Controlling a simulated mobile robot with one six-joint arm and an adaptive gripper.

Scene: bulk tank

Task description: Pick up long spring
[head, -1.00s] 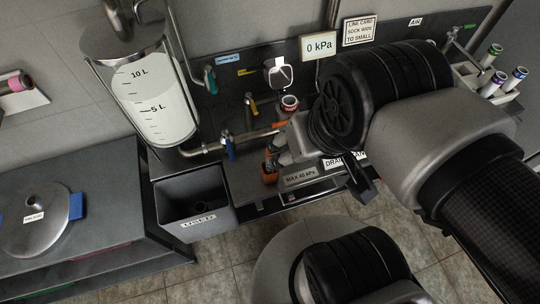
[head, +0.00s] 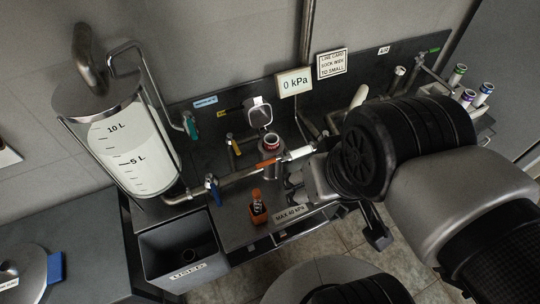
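A small orange holder (head: 258,216) stands on the dark bench left of my gripper, with a short metallic piece with an orange top (head: 256,198) upright in it. It may be a spring, but it is too small to tell. I cannot make out a clear long spring anywhere. My gripper (head: 294,182) is at the middle of the head view, over the bench and to the right of the orange holder, apart from it. Its fingers are small and partly hidden by the wrist, so I cannot tell whether they are open or hold anything.
A clear tank (head: 133,150) stands at the left, with a pipe running right from its base. A grey USED bin (head: 180,255) is at the bench's front left. A red-ringed cup (head: 271,143) stands behind the orange holder. Capped tubes (head: 467,97) are at the right.

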